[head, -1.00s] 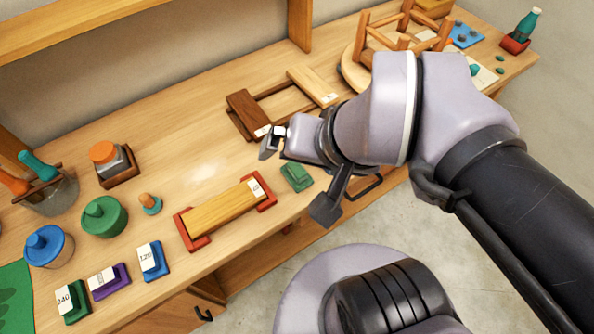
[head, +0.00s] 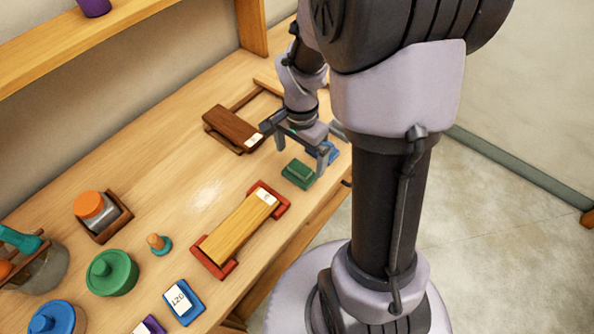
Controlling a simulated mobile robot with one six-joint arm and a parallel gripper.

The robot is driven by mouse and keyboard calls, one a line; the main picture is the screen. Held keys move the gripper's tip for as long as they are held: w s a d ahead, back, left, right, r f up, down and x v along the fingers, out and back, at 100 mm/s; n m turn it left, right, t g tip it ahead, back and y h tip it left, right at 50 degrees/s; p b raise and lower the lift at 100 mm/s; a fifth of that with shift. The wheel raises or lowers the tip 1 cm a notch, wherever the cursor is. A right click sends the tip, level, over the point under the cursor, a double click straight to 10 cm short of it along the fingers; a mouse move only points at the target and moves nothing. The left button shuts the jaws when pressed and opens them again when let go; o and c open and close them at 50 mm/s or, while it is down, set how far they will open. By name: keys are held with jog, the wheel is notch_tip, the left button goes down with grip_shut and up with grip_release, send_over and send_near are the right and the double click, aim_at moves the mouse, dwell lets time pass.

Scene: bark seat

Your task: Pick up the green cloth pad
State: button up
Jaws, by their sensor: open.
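The green cloth pad (head: 299,174) lies on the workbench near its front edge, a small dark green block with a raised top. My gripper (head: 294,150) is above and just behind the pad, pointing down, with its two fingers spread wide. One finger is to the left of the pad and the other is near its upper right. Nothing is between the fingers, and the pad appears apart from them.
A wooden block in a red-ended holder (head: 240,232) sits to the left front of the pad. A dark brown wooden block (head: 231,128) lies behind left of it. A green lidded pot (head: 111,273) and a blue block (head: 182,302) stand farther left.

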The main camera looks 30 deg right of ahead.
aim_at(300, 167)
notch_tip(300, 167, down, 6)
jog(key=b, duration=0.3)
jog(key=shift+r, duration=0.35)
jog(key=c, duration=1.5)
jog(key=shift+o, duration=0.2)
notch_tip(300, 167, up, 4)
jog(key=p, duration=0.2)
jog(key=shift+p, duration=0.35)
jog(key=s+d+r+b, duration=0.1)
jog(key=s+b, duration=0.4)
jog(key=s, duration=1.1)
jog(key=shift+d+b, duration=0.2)
jog(key=shift+b, duration=0.15)
